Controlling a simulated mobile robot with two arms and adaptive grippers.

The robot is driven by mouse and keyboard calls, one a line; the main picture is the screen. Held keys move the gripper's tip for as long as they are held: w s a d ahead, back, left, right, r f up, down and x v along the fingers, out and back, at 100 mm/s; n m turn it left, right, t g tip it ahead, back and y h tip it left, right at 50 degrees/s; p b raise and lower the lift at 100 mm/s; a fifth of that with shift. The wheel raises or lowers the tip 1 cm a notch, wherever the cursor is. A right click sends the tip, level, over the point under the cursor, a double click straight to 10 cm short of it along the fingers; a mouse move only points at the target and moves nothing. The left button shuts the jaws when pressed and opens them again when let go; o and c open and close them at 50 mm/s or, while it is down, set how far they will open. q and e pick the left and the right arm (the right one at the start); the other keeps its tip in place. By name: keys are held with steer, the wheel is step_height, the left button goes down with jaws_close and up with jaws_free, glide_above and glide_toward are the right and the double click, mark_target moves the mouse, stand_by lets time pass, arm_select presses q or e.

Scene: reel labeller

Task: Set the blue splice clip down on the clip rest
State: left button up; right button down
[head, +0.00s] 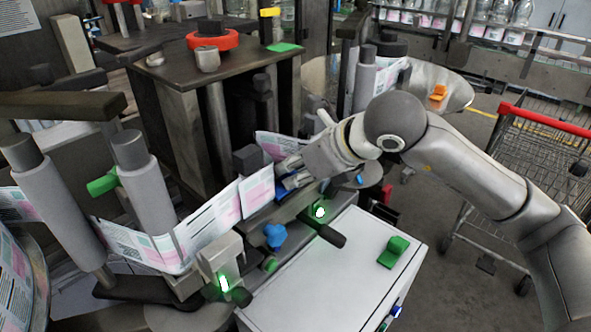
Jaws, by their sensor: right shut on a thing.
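My right gripper (290,175) comes in from the right and is over the label strip at the middle of the machine. It is shut on the blue splice clip (293,183), of which only a small blue part shows beside the fingers. The fingers hide the rest of the clip. I cannot tell whether the clip touches the machine under it. I cannot make out for sure which part is the clip rest. My left gripper is not in view.
A blue knob (275,236) and a black handle (328,235) stick out below the gripper. A white cabinet (330,285) bears a green block (393,251). Grey rollers (146,190) stand at left. A cart (545,150) stands at right.

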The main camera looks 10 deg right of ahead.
steer(key=shift+s+f+b, duration=0.1)
steer(key=shift+f+b, duration=0.15)
steer(key=shift+b, duration=0.4)
stand_by(1.0)
steer(key=c, duration=1.3)
jaws_free()
steer(key=shift+r, duration=0.1)
steer(key=shift+s+d+r, duration=0.1)
steer(key=shift+d+r, duration=0.05)
steer(key=shift+r, duration=0.05)
steer(key=v, duration=1.1)
steer(key=shift+s, duration=0.2)
steer(key=shift+r, duration=0.1)
